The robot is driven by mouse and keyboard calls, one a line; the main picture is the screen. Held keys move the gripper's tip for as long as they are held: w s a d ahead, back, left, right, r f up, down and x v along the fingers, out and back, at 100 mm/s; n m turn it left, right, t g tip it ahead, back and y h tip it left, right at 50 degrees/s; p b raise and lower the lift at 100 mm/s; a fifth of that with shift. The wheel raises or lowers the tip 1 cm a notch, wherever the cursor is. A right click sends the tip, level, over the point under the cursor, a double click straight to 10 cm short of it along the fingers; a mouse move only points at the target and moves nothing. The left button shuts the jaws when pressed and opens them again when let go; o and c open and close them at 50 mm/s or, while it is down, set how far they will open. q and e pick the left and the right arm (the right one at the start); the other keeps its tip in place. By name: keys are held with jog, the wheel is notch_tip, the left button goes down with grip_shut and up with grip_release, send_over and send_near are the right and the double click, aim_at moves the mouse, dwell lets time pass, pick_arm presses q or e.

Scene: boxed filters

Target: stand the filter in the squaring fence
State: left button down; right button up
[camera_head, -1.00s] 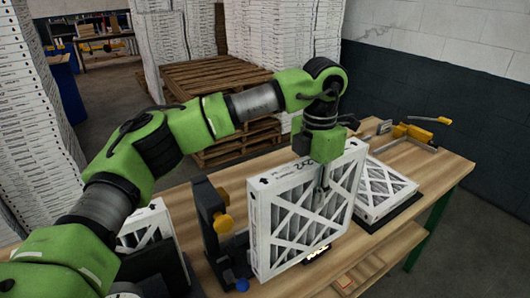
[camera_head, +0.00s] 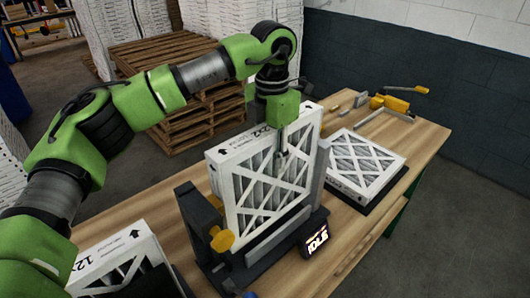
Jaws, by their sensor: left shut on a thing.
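The filter (camera_head: 262,200) is a white-framed panel with pleated grey media and a diagonal lattice, held nearly upright. My left gripper (camera_head: 281,152) is shut on its upper part. The squaring fence appears to be the dark fixture (camera_head: 188,222) with an upright and a yellow knob (camera_head: 222,240) at the left, a grey post at the right and a low grey front bar (camera_head: 278,236). The filter is between the uprights, its lower edge hidden behind the bar. I cannot tell whether it touches the base. My right gripper is out of view.
A lit display reading IDLE (camera_head: 315,238) is at the fixture's front right. Another filter (camera_head: 362,163) lies on a dark base to the right, with a yellow-handled tool (camera_head: 390,103) behind. A further filter (camera_head: 112,262) is at the lower left. The bench's front right is clear.

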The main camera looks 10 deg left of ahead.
aim_at(271, 184)
pick_arm(q)
jog(key=shift+s+d+f+b, duration=0.1)
jog(key=shift+f+b, duration=0.25)
jog(key=shift+f, duration=0.15)
jog(key=shift+s+d+f+b, duration=0.1)
jog(key=shift+f+b, duration=0.2)
jog(key=shift+f, duration=0.2)
notch_tip(271, 184, down, 6)
jog(key=b, duration=0.3)
jog(key=shift+w+r+b, duration=0.15)
jog(key=shift+r+b, duration=0.05)
jog(key=shift+b, duration=0.2)
jog(key=shift+f+b, duration=0.3)
jog(key=shift+f, duration=0.1)
jog(key=c, duration=1.8)
grip_release()
jog(key=shift+c, duration=0.2)
jog(key=shift+r, duration=0.1)
